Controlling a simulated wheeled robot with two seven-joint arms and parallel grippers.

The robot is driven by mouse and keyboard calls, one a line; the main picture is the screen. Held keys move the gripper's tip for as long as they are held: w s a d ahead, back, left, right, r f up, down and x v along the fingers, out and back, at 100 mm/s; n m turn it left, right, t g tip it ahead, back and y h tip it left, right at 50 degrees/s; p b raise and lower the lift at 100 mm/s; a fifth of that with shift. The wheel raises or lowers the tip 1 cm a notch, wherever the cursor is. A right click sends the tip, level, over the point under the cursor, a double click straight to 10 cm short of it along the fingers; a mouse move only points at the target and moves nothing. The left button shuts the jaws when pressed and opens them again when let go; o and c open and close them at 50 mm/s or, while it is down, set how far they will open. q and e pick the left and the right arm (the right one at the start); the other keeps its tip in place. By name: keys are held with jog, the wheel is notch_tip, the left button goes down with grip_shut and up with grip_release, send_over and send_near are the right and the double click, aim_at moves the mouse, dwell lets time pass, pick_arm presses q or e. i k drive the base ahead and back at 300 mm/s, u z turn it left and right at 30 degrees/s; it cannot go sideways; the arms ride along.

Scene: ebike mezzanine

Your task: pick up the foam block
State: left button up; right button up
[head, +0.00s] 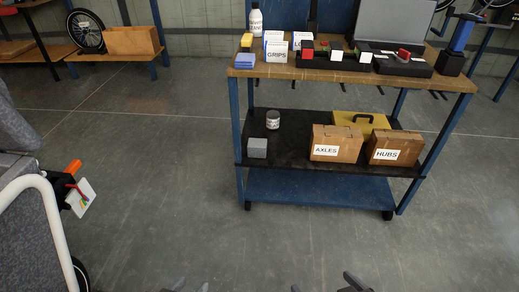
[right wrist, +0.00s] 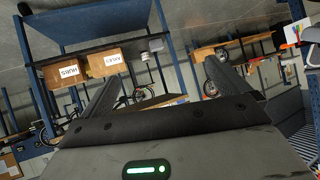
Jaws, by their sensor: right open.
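A small grey block (head: 258,148), which looks like the foam block, sits at the left front of the cart's black middle shelf. My left gripper (head: 190,287) shows only as dark tips at the bottom edge of the head view; its jaw opening is unclear. My right gripper (head: 325,286) is at the bottom edge too, well in front of the cart and apart from the block. In the right wrist view its two fingers (right wrist: 163,85) stand wide apart with nothing between them.
The cart's middle shelf (head: 290,157) also holds a jar (head: 273,120), an AXLES box (head: 336,142), a HUBS box (head: 395,148) and a yellow case (head: 360,123). The crowded wooden top (head: 270,73) overhangs the shelf. Floor before the cart is clear.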

aim_at(257, 148)
jog(key=u, duration=0.1)
jog(key=i, duration=2.2)
jog(key=u, duration=0.2)
